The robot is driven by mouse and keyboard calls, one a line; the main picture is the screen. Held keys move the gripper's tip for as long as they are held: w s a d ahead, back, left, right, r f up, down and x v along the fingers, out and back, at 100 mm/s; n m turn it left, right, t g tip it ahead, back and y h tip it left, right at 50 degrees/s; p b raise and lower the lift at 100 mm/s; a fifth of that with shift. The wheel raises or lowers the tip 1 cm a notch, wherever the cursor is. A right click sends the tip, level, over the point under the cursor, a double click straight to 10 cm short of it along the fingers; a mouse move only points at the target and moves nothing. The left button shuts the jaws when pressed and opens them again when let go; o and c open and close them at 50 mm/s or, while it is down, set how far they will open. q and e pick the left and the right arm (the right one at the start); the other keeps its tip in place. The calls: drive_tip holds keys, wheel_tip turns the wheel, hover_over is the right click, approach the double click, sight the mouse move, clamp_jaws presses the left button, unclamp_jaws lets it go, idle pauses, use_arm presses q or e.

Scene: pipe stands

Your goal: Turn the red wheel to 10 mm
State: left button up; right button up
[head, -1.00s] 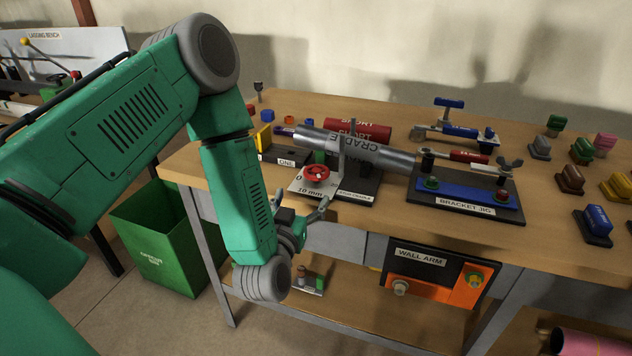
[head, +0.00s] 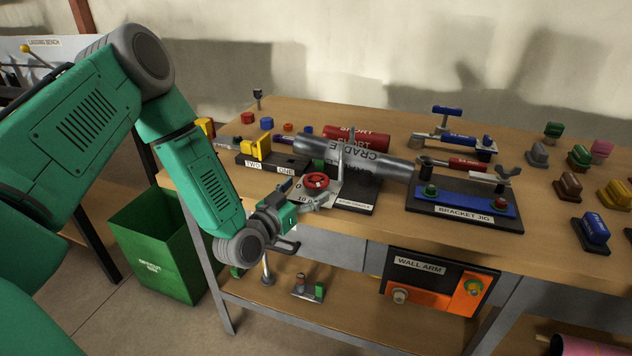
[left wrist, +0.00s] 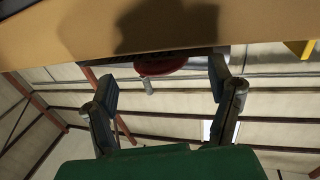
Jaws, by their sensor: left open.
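The red wheel (head: 316,181) sits at the front of the cradle stand (head: 358,200) on the bench, above a white scale plate partly hidden by my gripper. Its "10" mark shows only in part. My left gripper (head: 303,197) is open just in front of the wheel, its fingers pointing at it. In the left wrist view the red wheel (left wrist: 160,68) appears beyond and between the two spread fingers of my left gripper (left wrist: 162,84). I cannot tell whether a finger touches the wheel. My right gripper is not in view.
A grey pipe (head: 345,152) marked CRADLE lies in the stand. The bracket jig (head: 464,213) stands to the right and a yellow block (head: 258,147) to the left. The wall arm panel (head: 437,280) hangs below the bench edge. A green bin (head: 155,240) stands on the floor.

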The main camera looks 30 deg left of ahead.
sight(306, 187)
use_arm(q)
drive_tip(key=w, duration=0.3)
drive_tip(key=shift+w+a+f, duration=0.1)
drive_tip(key=shift+w+a, duration=0.1)
drive_tip(key=shift+w, duration=0.1)
drive_tip(key=shift+w+d, duration=0.2)
drive_tip(key=shift+w, duration=0.15)
drive_tip(key=c, duration=1.2)
drive_tip(key=shift+a+m+h, duration=0.1)
drive_tip(key=shift+m+h, duration=0.6)
drive_tip(key=shift+h, duration=0.4)
drive_tip(key=o, duration=1.2)
drive_tip(key=shift+s, duration=0.1)
